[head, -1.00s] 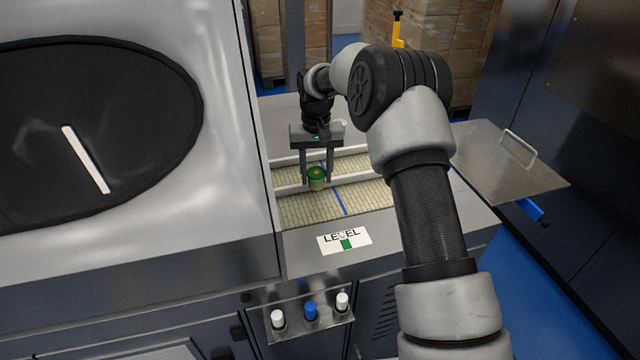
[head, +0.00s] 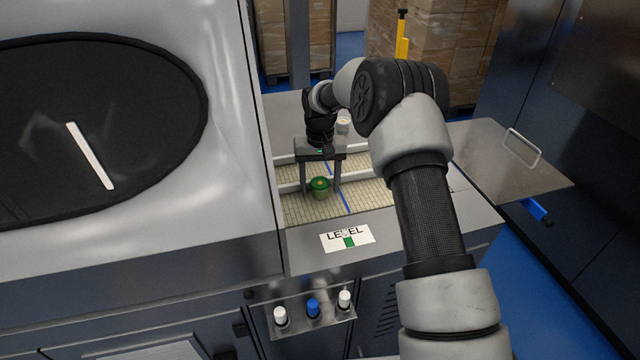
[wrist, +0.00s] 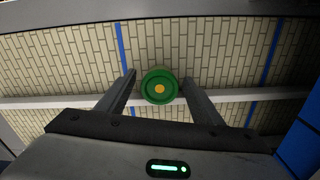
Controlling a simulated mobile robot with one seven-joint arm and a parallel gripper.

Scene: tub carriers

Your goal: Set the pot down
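The small green pot (head: 319,190) with a yellow-orange centre stands upright on the near lane of the tan slatted belt (head: 310,212), by the white rail and left of a blue line. In the wrist view the pot (wrist: 159,86) shows from above as a green disc. My gripper (head: 321,188) is open, with one finger on each side of the pot. In the wrist view small gaps show between the fingers and the pot. The pot's underside is hidden.
White rails (head: 290,188) run along the belt. A LEVEL label (head: 347,237) lies on the front ledge, above several knobs (head: 313,308). A pale round item (head: 343,122) stands behind my gripper. A steel cabinet (head: 225,230) rises close on the left.

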